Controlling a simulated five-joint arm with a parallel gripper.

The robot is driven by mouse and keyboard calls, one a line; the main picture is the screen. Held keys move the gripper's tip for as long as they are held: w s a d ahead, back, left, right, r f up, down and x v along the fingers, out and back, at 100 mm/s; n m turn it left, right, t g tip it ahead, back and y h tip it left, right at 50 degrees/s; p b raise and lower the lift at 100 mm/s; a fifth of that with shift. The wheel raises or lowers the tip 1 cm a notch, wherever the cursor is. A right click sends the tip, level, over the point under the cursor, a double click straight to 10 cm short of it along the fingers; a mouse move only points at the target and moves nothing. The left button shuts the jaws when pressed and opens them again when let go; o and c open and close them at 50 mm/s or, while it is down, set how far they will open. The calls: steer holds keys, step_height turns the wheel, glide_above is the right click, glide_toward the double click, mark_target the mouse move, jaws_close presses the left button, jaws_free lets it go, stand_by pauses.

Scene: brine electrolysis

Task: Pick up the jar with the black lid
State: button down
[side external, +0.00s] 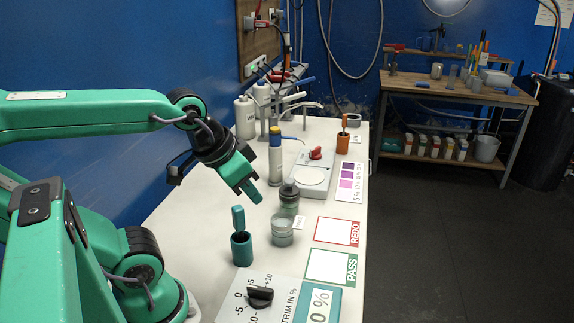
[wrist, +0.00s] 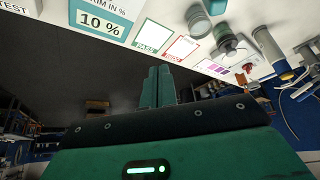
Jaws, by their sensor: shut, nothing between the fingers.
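The jar with the black lid (side external: 289,198) stands upright on the white bench, a greenish see-through jar behind a second, clear grey jar (side external: 282,231). In the wrist view, the black-lidded jar (wrist: 226,37) is at the upper right, beside the grey jar (wrist: 198,23). My gripper (side external: 253,194) is shut and empty, pointing down and right. It is in the air above the bench, left of the black-lidded jar in the side view and apart from it. The shut fingers also show in the wrist view (wrist: 157,77).
A teal holder (side external: 241,248) with an upright piece stands in front of the jars. A white scale (side external: 312,177) and a blue-topped bottle (side external: 275,155) stand behind them. REDO (side external: 333,231) and PASS (side external: 329,265) cards lie to the right, near the bench edge.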

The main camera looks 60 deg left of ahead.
steer(key=c, duration=0.5)
jaws_free()
